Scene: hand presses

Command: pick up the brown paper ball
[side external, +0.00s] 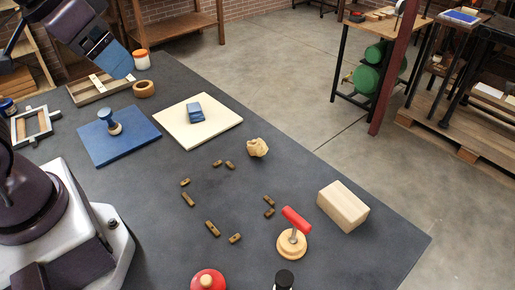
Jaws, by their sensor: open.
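The brown paper ball (257,147) is a crumpled tan lump on the dark grey table (160,200), near its far right edge. Nothing touches it. My gripper (116,62) is at the upper left, over the far left part of the table and well away from the ball. Its jaws are open, though the fingertips are hard to make out at this angle. I see nothing held in it.
Several small brown wooden pieces (188,199) lie in front of the ball. A red-handled press (293,240) and a pale wooden block (343,205) stand nearer. A cream board (222,130) with blue blocks (194,113) and a blue mat (115,146) with a blue-handled press (108,119) lie left.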

